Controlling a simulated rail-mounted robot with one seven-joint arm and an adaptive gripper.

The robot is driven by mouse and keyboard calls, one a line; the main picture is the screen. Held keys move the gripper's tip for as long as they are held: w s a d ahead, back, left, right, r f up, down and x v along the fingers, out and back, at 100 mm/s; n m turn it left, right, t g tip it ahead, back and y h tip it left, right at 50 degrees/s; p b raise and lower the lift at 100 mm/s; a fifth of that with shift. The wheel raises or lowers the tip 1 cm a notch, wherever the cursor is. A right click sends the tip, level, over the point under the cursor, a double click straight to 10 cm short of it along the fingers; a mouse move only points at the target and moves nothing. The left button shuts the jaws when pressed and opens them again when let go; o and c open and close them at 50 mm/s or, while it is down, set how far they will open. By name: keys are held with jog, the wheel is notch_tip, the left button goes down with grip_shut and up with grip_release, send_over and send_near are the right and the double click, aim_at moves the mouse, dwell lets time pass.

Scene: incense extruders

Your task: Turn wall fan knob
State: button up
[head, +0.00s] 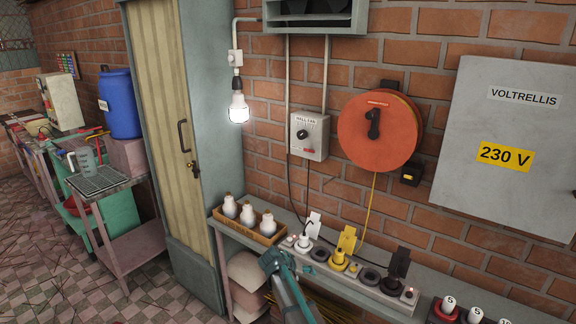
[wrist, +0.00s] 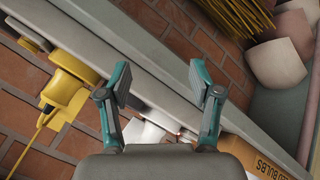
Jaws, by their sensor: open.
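The wall fan box (head: 308,136) is a grey box on the brick wall with a label on top, and it shows only in the head view. Its dark round knob (head: 302,134) sits on the front face. My gripper (head: 290,266) is low in front of the shelf, well below the box and apart from it. In the wrist view my gripper (wrist: 160,86) has its two teal fingers spread wide with nothing between them. The knob is not in the wrist view.
A shelf (head: 345,284) below the box carries a crate of bulbs (head: 240,228) and a power strip with yellow plug (head: 348,240). A red cable reel (head: 380,130) hangs right of the box. A lit bulb (head: 238,108) and tall cabinet (head: 165,110) are left.

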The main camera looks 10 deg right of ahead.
jog(key=w+a+r+m+t+h, duration=0.1)
jog(key=w+r+m+t, duration=0.1)
jog(key=w+r, duration=0.55)
jog(key=w+r+m+t+h, duration=0.15)
jog(key=w+r, duration=0.35)
jog(key=r, duration=0.6)
jog(key=m+t+h, duration=0.4)
jog(key=t, duration=0.1)
send_near(300, 135)
jog(key=shift+y, duration=0.25)
jog(key=p+x, duration=0.1)
jog(key=x, duration=0.2)
jog(key=p+x, duration=0.1)
jog(key=x, duration=0.2)
jog(key=p+x, duration=0.2)
jog(key=x, duration=0.1)
jog(key=shift+r, duration=0.3)
jog(key=shift+w+d+f, duration=0.15)
jog(key=shift+w+d, duration=0.3)
jog(key=shift+d, duration=0.1)
jog(key=c, duration=1.1)
jog(key=shift+c, duration=0.2)
